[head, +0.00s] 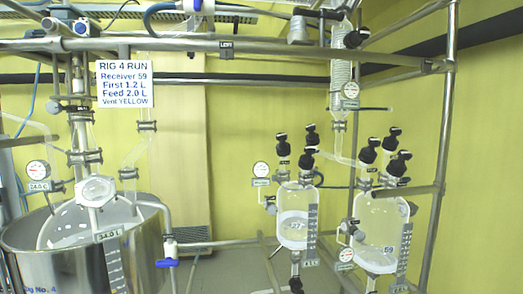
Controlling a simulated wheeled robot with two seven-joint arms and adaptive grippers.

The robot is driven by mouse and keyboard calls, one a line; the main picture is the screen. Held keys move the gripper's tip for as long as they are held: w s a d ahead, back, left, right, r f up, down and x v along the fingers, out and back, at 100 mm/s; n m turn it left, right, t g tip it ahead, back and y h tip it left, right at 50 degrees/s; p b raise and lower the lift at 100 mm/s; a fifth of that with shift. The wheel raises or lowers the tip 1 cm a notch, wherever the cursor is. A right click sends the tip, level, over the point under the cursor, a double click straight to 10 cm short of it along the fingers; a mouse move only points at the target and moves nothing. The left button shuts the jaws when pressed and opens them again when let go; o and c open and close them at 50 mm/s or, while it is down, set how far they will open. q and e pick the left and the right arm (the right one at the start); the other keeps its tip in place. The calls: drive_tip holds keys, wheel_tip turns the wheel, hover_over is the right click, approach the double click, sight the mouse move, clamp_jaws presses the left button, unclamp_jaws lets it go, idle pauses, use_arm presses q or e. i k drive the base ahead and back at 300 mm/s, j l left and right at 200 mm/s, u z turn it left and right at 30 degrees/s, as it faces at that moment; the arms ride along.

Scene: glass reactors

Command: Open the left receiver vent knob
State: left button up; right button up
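The left receiver (293,236) is a clear glass vessel labelled 27, at right of centre in the head view. It holds some pale liquid. Several black knobs stand on its top, among them a left one (283,148) and a back one (312,138). I cannot tell which knob is the vent, nor whether any is open. Neither of my grippers is in view.
The right receiver (383,238), labelled 59, hangs close beside it with its own black knobs. Metal rails and a post (441,150) frame both. A steel vessel (30,238) stands at left. A sign (124,83) reads Receiver 59, Vent YELLOW.

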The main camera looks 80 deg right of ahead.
sight(280, 138)
drive_tip(key=z, duration=3)
drive_tip(key=i+j+z, duration=0.6)
drive_tip(key=i, duration=0.2)
